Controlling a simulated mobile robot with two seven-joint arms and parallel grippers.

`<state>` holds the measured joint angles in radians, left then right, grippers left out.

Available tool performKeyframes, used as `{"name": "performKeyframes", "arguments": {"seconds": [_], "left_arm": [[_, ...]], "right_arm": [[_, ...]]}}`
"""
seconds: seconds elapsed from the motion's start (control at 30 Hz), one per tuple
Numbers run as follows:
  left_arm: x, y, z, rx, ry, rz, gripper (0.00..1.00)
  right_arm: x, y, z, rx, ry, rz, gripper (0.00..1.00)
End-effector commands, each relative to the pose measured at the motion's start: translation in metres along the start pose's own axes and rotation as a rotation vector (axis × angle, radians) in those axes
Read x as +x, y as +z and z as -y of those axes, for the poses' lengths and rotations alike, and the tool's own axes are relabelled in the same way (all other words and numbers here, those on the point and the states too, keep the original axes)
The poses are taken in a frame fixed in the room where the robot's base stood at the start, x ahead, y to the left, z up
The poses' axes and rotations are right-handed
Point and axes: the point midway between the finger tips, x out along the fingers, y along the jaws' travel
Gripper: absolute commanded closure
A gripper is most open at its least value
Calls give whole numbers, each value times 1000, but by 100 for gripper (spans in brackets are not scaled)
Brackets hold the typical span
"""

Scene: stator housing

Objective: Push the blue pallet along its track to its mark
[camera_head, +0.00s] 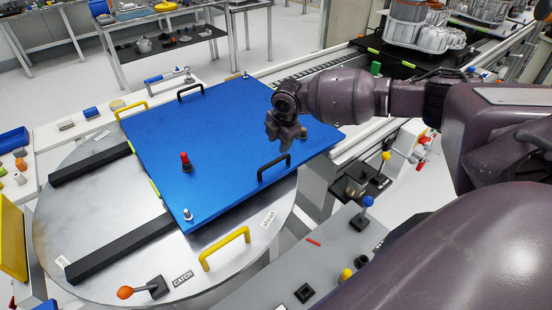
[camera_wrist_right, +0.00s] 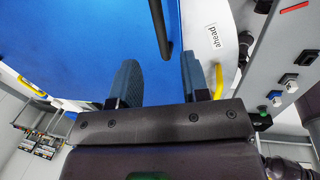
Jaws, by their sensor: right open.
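The blue pallet (camera_head: 225,130) is a flat square plate lying over a round grey turntable (camera_head: 110,240). Two black rails (camera_head: 125,247) show on the turntable at the pallet's left. The pallet carries a red-topped peg (camera_head: 185,161), small corner pins and black handles; the near handle (camera_head: 273,168) is at its right front. My right gripper (camera_head: 287,140) hangs over the pallet's right part, just behind that handle. In the right wrist view its fingers (camera_wrist_right: 160,82) are apart and empty, with the handle (camera_wrist_right: 160,30) beyond them. Whether it touches the pallet is unclear. My left gripper is not in view.
A yellow handle (camera_head: 225,248) and an orange-knobbed lever (camera_head: 135,291) marked CATCH stand at the turntable's front. A conveyor (camera_head: 315,67) runs behind the pallet. A grey panel (camera_head: 285,270) with knobs lies at the front right. Small parts lie on the left bench.

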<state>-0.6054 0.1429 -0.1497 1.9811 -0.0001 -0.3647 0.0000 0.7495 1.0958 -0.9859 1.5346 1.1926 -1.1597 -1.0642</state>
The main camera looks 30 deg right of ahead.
Motion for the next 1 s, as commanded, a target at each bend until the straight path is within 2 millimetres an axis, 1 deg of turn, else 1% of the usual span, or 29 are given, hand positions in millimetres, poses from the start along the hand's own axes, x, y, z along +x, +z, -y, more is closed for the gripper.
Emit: {"name": "performKeyframes", "arguments": {"seconds": [0.03,0.3,0.4,0.5,0.67,0.93,0.97,1.0], "left_arm": [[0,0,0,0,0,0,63],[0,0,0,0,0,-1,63],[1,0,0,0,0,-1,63],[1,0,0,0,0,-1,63],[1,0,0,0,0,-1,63],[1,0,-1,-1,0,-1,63],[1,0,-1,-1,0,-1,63],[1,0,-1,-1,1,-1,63]], "right_arm": [[10,-1,1,0,-2,-2,58],[56,-1,0,1,-1,-1,58],[68,-1,0,0,1,-2,58],[77,-1,0,1,1,-1,58],[84,-1,0,0,2,-2,58],[85,-1,0,0,2,-1,58],[85,-1,0,0,2,-1,61],[85,-1,0,0,2,-1,67]]}}
